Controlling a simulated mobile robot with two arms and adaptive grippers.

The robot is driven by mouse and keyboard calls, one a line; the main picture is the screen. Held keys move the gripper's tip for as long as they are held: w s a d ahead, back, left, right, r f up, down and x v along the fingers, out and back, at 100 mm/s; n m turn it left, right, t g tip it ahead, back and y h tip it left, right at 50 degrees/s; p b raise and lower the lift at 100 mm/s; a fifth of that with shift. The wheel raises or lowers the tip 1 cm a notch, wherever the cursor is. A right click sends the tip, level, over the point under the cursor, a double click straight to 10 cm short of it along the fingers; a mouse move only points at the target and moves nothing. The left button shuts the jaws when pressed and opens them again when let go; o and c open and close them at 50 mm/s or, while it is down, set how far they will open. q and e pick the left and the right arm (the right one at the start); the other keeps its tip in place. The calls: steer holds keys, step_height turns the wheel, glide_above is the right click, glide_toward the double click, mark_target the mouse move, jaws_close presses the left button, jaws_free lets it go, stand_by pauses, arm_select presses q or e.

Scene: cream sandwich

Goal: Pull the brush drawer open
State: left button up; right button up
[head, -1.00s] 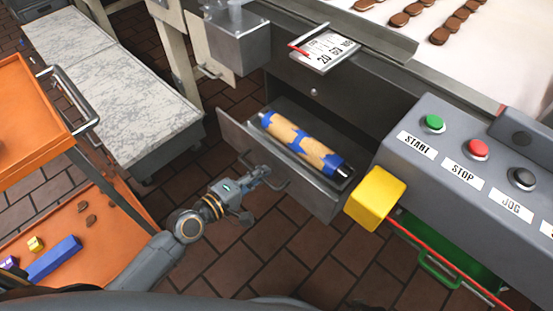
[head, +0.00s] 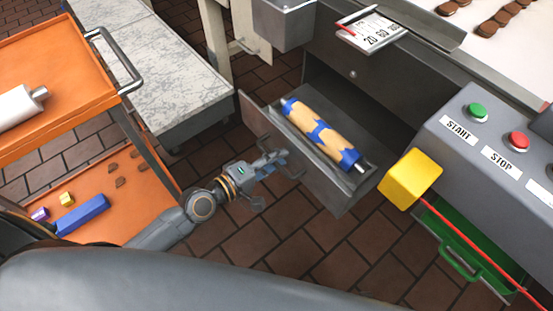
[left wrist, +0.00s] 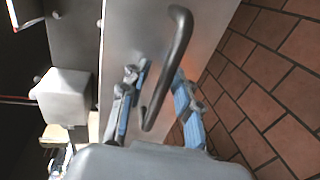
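The brush drawer (head: 333,188) stands pulled out of the dark cabinet under the machine. A roller brush with a tan and blue surface (head: 318,130) lies inside it. The dark bar handle on the drawer's front shows in the left wrist view (left wrist: 181,40). My left gripper (head: 281,163) is at this handle. The exact contact is hard to see. My right gripper is not in view.
An orange cart (head: 60,75) with a white roller stands at the left, beside a low grey-topped bench (head: 150,60). A yellow block (head: 410,178), the button panel (head: 455,150) and a green bin (head: 455,255) are at the right. Brick floor in front of the drawer is clear.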

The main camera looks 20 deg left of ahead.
arm_select(q)
steer(key=shift+f, duration=0.1)
steer(key=shift+s+a, duration=0.35)
steer(key=shift+s, duration=0.1)
steer(key=v, duration=1.1)
